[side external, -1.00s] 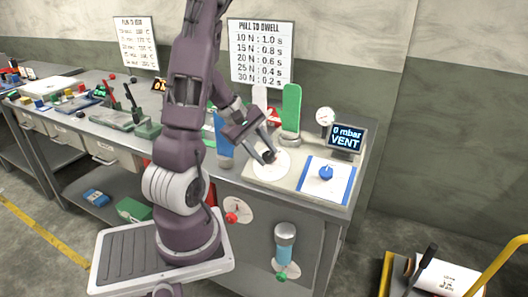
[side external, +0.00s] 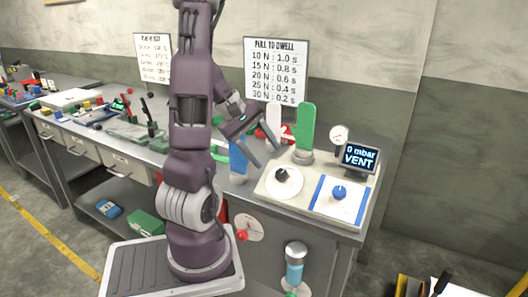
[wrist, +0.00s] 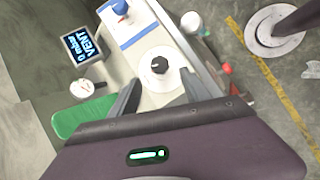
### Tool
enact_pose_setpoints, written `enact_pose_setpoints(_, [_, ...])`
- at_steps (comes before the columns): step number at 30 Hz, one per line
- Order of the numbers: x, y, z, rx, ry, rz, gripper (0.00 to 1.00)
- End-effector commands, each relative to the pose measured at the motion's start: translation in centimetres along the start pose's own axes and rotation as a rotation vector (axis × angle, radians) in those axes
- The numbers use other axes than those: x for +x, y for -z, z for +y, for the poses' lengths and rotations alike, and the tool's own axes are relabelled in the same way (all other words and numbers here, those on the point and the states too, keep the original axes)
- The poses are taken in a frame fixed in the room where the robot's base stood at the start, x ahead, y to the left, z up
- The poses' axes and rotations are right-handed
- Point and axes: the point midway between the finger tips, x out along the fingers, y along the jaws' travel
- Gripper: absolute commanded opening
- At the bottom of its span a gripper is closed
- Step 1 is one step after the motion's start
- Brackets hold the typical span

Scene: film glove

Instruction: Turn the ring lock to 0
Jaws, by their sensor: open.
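A black knob (side external: 283,175) sits on a round white dial (side external: 292,188) on the light panel. The wrist view shows the same black knob (wrist: 160,65) ahead, between the lines of my fingers. A blue knob (side external: 339,192) sits on a white, blue-edged plate beside it; it also shows in the wrist view (wrist: 121,7). No lettering marks either one as the ring lock, and I cannot read a 0 mark. My gripper (side external: 268,156) is open and empty, above and left of the black knob, apart from it.
A screen (side external: 360,157) reads 0 mbar VENT, with a gauge (side external: 339,135) beside it. A green upright glove shape (side external: 305,127) and a white one (side external: 273,117) stand behind the panel. A blue upright piece (side external: 238,160) is left of my gripper.

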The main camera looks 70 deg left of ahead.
Motion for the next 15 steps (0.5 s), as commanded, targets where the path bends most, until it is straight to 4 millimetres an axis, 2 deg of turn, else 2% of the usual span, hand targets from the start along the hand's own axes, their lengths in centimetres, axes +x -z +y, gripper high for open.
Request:
enact_pose_setpoints(5, [-0.2,-0.1,0.2,0.001,-0.001,0.000,0.55])
enact_pose_setpoints(8, [-2.1,-0.6,1.3,0.009,-0.006,0.005,0.55])
enact_pose_setpoints(10, [-4.7,-1.4,2.7,0.012,-0.007,0.008,0.55])
enact_pose_setpoints(12, [-1.1,-4.8,-0.2,0.119,0.194,-0.105,0.55])
enact_pose_setpoints(14, [0.6,-7.1,-2.8,0.219,0.356,-0.179,0.55])
enact_pose_setpoints(15, [1.3,-8.5,-4.7,0.292,0.469,-0.225,0.55])
